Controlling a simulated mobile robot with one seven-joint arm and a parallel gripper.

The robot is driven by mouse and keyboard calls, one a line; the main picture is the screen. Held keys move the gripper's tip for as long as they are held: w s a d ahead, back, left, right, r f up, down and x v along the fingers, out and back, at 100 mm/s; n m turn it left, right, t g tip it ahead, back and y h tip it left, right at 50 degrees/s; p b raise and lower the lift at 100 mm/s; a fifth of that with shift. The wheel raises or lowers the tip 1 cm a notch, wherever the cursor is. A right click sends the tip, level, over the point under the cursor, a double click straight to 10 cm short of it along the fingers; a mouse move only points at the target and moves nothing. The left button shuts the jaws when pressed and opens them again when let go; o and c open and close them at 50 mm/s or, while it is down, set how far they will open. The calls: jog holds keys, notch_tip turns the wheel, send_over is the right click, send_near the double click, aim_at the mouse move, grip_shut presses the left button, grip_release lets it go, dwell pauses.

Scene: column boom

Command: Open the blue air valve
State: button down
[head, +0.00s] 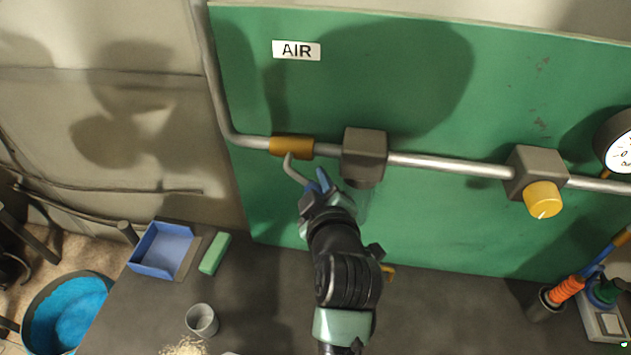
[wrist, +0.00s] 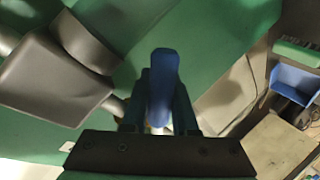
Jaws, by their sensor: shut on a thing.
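The air valve has a brass body (head: 291,147) on the grey pipe, below the AIR label (head: 296,50). Its bent metal lever (head: 294,172) slants down and to the right, away from the pipe line, and ends in a blue grip (head: 323,179). My gripper (head: 314,190) is shut on this blue grip. In the wrist view the blue grip (wrist: 162,85) stands between my two fingers. The fingers partly hide the lower end of the lever.
A grey filter block (head: 365,153) with a clear bowl sits just right of the valve, close to my gripper. A regulator with a yellow knob (head: 542,199) is farther right. The bench below holds a blue tray (head: 164,252), a green block (head: 215,253) and a grey cup (head: 201,320).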

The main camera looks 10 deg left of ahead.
jog(key=c, duration=0.7)
grip_release()
